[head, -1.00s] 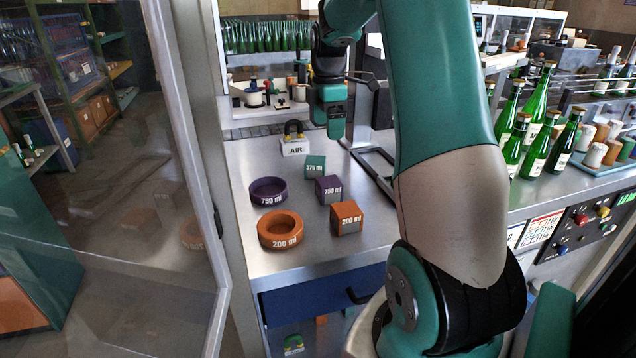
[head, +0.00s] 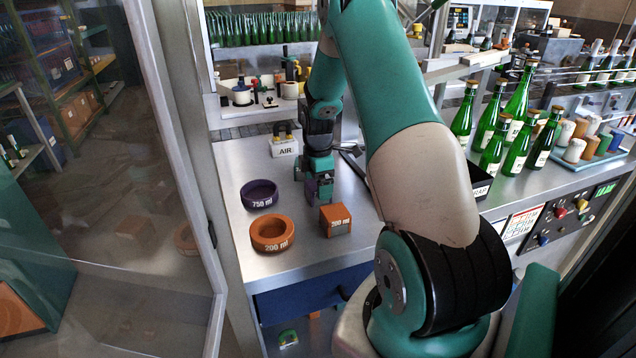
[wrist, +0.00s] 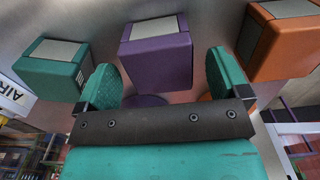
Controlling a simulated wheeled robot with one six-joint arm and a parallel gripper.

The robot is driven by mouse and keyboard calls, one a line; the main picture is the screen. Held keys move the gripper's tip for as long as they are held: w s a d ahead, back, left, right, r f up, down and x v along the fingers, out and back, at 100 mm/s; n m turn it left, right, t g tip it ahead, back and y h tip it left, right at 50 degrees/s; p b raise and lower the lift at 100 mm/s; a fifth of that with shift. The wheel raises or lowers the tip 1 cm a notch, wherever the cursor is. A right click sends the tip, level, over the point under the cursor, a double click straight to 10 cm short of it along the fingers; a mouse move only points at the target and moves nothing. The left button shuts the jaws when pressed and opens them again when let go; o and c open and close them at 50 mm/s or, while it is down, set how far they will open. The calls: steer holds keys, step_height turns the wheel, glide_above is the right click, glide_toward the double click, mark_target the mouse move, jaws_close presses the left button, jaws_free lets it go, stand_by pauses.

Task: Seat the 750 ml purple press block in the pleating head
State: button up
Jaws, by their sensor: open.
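The purple press block (wrist: 157,62) stands on the steel bench. In the wrist view it is centred between and just beyond my gripper's (wrist: 163,82) two green fingers, with a gap on each side. My gripper is open and holds nothing. In the head view my gripper (head: 318,188) is low over the bench at the block's place and largely hides the block. I cannot make out the pleating head in these frames.
A teal block (wrist: 50,68) and an orange block (wrist: 285,42) flank the purple one. A purple 750 ml ring (head: 260,201) and an orange 200 ml ring (head: 271,243) lie left of my gripper. The AIR unit (head: 285,148) is behind. Green bottles (head: 491,150) stand right.

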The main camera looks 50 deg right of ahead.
steer(key=shift+f, duration=0.7)
steer(key=c, duration=1)
steer(key=shift+r, duration=0.1)
steer(key=shift+c, duration=0.2)
